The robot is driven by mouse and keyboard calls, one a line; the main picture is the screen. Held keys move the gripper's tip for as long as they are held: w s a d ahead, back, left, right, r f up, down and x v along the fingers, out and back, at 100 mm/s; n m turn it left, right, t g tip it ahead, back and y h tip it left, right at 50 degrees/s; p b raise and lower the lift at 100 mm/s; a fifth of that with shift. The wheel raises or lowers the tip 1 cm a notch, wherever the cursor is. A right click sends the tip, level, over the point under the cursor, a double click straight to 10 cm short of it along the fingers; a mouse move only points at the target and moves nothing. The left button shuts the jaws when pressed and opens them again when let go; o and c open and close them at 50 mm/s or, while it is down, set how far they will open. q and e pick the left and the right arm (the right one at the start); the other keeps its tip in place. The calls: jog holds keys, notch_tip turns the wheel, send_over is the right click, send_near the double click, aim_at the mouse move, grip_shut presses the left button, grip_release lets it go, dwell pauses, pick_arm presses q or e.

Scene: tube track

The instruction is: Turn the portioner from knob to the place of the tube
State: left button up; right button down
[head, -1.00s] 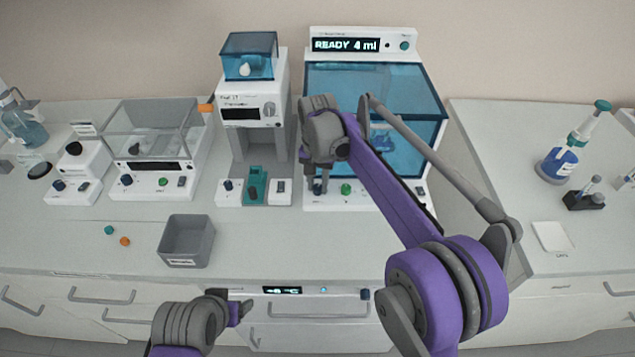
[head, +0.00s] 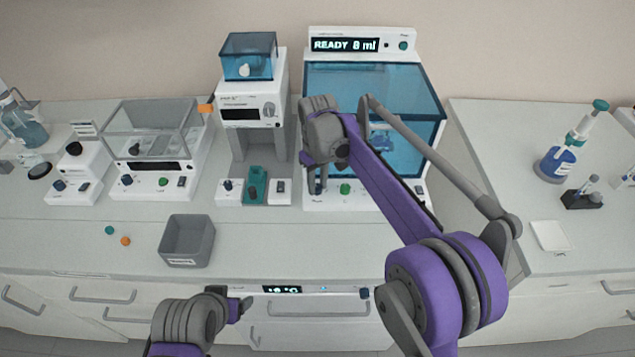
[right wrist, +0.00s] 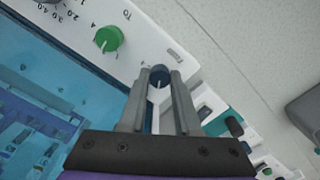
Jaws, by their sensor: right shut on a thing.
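The portioner is a white machine with a blue see-through front (head: 408,92) and a display (head: 345,45) that reads READY 8 ml. My right gripper (head: 317,186) is at its lower left front. In the right wrist view, the right gripper (right wrist: 159,90) is shut on the dark blue from knob (right wrist: 160,75), which has a pale pointer mark. The green to knob (right wrist: 108,38) stands beside it, apart from the fingers, and shows in the head view (head: 345,188). Blue racks (right wrist: 38,135) show dimly inside; I cannot make out the tube. My left gripper (head: 240,306) is low, before the counter.
A white dispenser (head: 238,95) with a teal holder (head: 256,185) stands left of the portioner. A grey bin (head: 187,242) and two small caps (head: 125,241) lie on the counter. Right is a blue bottle (head: 556,165) and a white card (head: 551,236). The counter front is mostly clear.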

aim_at(318, 187)
jog(key=shift+n, duration=0.9)
jog(key=c, duration=0.6)
grip_release()
jog(key=shift+r, duration=0.1)
notch_tip(318, 187, up, 11)
jog(key=p, duration=0.1)
jog(key=shift+f, duration=0.2)
